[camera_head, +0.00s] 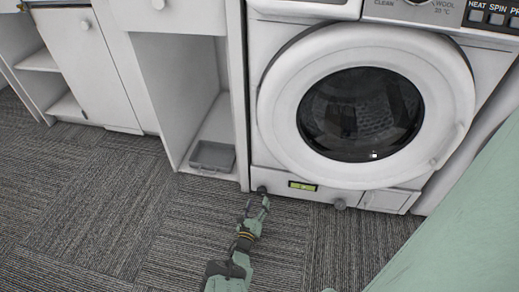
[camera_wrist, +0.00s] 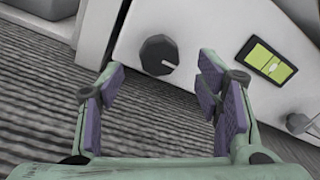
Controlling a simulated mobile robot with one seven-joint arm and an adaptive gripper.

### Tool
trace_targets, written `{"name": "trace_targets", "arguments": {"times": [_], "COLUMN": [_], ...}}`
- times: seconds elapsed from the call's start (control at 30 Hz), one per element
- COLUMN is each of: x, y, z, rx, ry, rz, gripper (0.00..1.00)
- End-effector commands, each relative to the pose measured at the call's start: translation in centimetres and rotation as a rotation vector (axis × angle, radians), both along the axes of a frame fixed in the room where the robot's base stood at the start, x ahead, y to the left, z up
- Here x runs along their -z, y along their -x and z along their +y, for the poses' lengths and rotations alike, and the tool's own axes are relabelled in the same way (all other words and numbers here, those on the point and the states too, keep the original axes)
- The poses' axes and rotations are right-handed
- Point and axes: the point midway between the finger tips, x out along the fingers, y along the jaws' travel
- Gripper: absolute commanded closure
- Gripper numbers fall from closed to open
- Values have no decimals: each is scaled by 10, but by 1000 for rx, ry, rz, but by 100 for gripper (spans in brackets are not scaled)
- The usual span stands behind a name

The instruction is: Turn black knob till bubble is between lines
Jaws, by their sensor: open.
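A black knob (camera_wrist: 159,55) with a white pointer line sits on the low front panel of the white washing machine. In the wrist view it lies ahead of my gripper (camera_wrist: 154,84), between the two fingers and apart from them. My gripper is open and empty. In the head view my gripper (camera_head: 257,203) is just in front of the left knob (camera_head: 262,190), near the floor. A yellow-green bubble level (camera_wrist: 268,61) in a black frame is right of the knob; it also shows in the head view (camera_head: 302,186). The bubble's place between the lines is too small to tell.
A second, grey knob (camera_head: 340,204) is on the right of the panel. The washing machine's round door (camera_head: 270,95) is closed above. A grey tray (camera_head: 212,155) lies in the open cabinet on the left. Carpet tile floor (camera_head: 110,215) is clear in front.

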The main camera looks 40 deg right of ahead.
Motion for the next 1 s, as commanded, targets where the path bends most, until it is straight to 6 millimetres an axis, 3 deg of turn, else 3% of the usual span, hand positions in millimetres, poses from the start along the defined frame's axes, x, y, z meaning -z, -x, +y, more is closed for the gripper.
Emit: {"name": "trace_targets", "arguments": {"times": [0.1, 0.3, 0.67, 1.0], "x": [5, 3, 0, 0], "y": [-14, -28, -33, -32], "z": [-19, -38, -43, -43], "rx": [1, 0, 0, 0], "ry": [0, 0, -2, -2], "rz": [-3, -2, -1, -1], "gripper": [41, 41, 41, 62]}}
